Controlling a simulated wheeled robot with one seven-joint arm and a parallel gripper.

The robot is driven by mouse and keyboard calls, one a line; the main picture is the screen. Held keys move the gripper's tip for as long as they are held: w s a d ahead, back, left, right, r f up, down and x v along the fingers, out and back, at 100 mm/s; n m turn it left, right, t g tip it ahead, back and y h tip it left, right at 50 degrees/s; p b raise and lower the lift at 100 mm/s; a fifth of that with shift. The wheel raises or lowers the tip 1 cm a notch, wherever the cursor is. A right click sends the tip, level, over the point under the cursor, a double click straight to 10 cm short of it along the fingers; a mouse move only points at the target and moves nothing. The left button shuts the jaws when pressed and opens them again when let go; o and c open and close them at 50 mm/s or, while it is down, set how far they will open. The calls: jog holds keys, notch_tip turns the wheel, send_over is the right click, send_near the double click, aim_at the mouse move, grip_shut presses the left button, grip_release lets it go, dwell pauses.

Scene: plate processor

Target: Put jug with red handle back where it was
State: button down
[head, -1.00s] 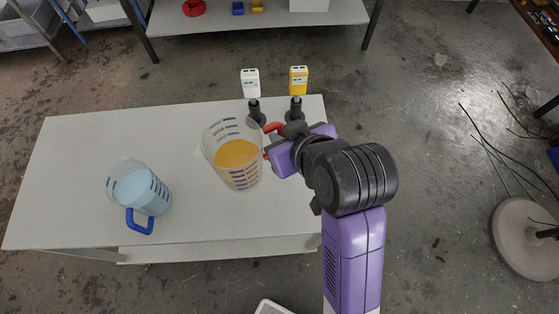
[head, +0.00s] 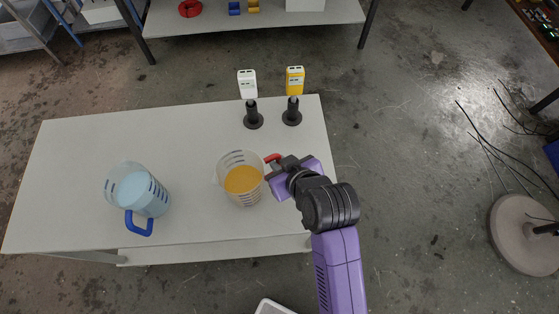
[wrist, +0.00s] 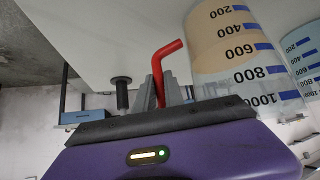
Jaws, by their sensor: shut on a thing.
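The clear jug with a red handle (head: 243,183) holds orange liquid and is upright over the right part of the white table. My gripper (head: 277,168) is at its right side, shut on the red handle (head: 272,158). In the wrist view the red handle (wrist: 158,75) stands between my fingers (wrist: 160,97), and the jug's marked wall (wrist: 230,45) is beside them. I cannot tell whether the jug's base touches the table.
A jug with a blue handle (head: 140,192) and pale blue liquid stands at the left of the white table (head: 85,150). A white device (head: 247,84) and a yellow device (head: 295,80) on black stands are behind my gripper. The table's middle is clear.

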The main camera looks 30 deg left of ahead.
jog(key=c, duration=1.9)
grip_release()
jog(key=shift+f, duration=0.15)
jog(key=o, duration=0.5)
jog(key=shift+c, duration=0.2)
jog(key=shift+r, duration=0.3)
jog(key=v, duration=1.2)
jog(key=shift+s+d+f, duration=0.1)
jog(key=shift+f, duration=0.1)
